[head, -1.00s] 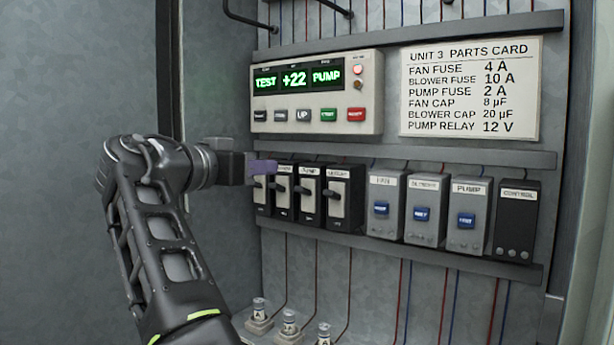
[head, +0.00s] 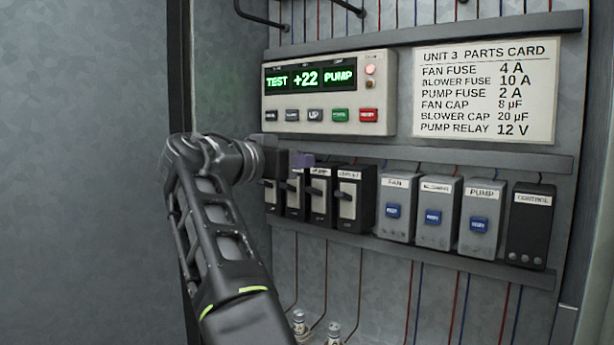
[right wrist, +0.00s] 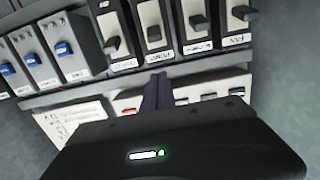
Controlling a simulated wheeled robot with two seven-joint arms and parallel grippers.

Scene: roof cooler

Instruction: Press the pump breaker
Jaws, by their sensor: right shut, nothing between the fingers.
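A row of black breakers with pale faces and dark toggles sits on the panel. The third from the left, whose small label seems to read PUMP, is the pump breaker (head: 320,196); it also shows in the upside-down right wrist view (right wrist: 155,35). My right gripper (head: 303,160) is shut and empty, its purple fingertips near the top edges of the second and third breakers. In the right wrist view the fingertips (right wrist: 158,80) point at the pump breaker's label end; I cannot tell whether they touch. The second breaker is partly hidden behind the gripper. My left gripper is out of view.
The display unit (head: 327,120) above reads TEST +22 PUMP. Grey modules with blue buttons stand to the right, including one labelled PUMP (head: 482,235), beside a black CONTROL module (head: 530,240). A parts card (head: 487,90) hangs above them. Small terminals (head: 300,322) stand below.

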